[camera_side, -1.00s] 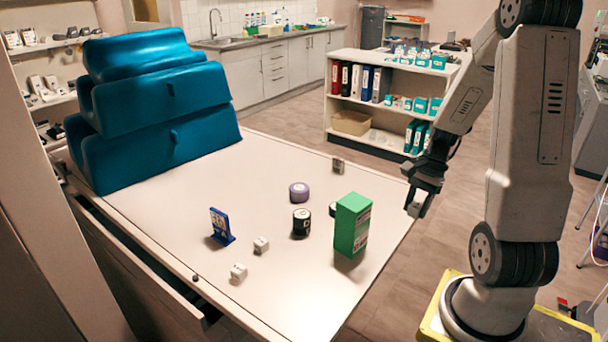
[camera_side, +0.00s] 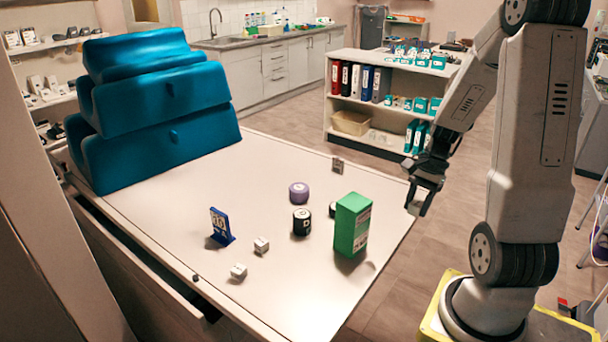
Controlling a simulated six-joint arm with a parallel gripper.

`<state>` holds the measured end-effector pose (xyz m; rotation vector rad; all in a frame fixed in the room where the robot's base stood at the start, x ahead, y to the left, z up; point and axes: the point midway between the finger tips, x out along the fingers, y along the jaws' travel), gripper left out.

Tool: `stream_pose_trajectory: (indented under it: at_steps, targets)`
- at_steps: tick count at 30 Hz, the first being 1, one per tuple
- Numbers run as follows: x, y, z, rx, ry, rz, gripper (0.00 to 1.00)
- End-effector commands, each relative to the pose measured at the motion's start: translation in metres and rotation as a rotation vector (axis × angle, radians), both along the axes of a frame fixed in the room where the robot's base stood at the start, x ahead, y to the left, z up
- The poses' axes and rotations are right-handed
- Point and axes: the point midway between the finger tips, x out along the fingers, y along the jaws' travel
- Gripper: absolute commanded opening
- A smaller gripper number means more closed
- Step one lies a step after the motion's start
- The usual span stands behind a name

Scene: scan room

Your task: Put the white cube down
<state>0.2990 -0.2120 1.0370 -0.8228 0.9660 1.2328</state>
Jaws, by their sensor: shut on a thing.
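My gripper (camera_side: 418,206) hangs at the right edge of the table in the picture, fingers pointing down. It is shut on a small pale thing, apparently the white cube (camera_side: 412,208); the dark fingers hide most of it. Two other small whitish cubes with dark marks lie on the table at the front, one nearer (camera_side: 238,271) and one a little behind it (camera_side: 261,245). My gripper is well to the right of both.
On the table (camera_side: 290,300) stand a green box (camera_side: 351,226), a black roll (camera_side: 301,222), a purple roll (camera_side: 299,192), a blue card stand (camera_side: 220,227) and a small grey-brown block (camera_side: 338,166). Teal cushions (camera_side: 150,110) fill the back left. The table's front middle is clear.

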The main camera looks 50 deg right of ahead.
Motion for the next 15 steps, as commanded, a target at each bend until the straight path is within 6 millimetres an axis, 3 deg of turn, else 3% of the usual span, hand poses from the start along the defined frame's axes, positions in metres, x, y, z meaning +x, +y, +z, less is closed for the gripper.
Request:
stream_pose_trajectory:
  at_steps: [15]
  targets:
    - [0.012, 0.045, 0.077, -0.003, -0.010, 0.078, 0.00]
